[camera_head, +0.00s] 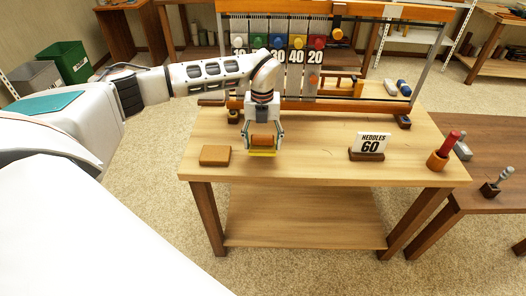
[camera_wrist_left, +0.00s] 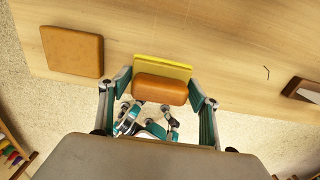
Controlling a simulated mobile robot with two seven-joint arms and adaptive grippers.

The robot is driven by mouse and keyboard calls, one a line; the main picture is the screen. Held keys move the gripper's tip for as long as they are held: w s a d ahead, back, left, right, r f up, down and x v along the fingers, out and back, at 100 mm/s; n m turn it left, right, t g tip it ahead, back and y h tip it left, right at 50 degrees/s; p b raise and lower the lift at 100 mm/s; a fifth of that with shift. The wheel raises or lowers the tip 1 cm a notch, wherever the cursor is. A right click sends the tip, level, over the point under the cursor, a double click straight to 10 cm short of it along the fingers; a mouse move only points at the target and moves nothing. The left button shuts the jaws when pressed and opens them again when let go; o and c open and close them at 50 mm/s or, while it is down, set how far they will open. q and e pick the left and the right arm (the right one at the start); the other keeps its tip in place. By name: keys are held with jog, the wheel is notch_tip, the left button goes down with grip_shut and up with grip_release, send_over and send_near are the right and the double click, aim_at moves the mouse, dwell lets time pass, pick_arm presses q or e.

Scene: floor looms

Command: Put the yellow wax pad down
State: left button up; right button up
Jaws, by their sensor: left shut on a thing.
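The yellow wax pad (camera_head: 261,154) is a flat yellow piece with an orange-brown block on it. My left gripper (camera_head: 263,143) is shut on it and points down over the front left part of the wooden table (camera_head: 320,168). In the left wrist view the yellow wax pad (camera_wrist_left: 162,66) shows level between the two fingers of the left gripper (camera_wrist_left: 161,88). I cannot tell whether the pad touches the tabletop. A brown square pad (camera_head: 215,155) lies flat to its left, apart from it; it also shows in the left wrist view (camera_wrist_left: 72,51).
A "HEDDLES 60" sign (camera_head: 369,146) stands right of the gripper. A red-handled tool in an orange cup (camera_head: 438,160) stands at the right end. A loom frame with several coloured spools (camera_head: 298,42) rises at the back.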

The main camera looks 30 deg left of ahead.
aim_at(263, 151)
pick_arm(q)
jog(key=shift+f, duration=2.1)
jog(key=shift+f, duration=0.15)
jog(key=o, duration=1.1)
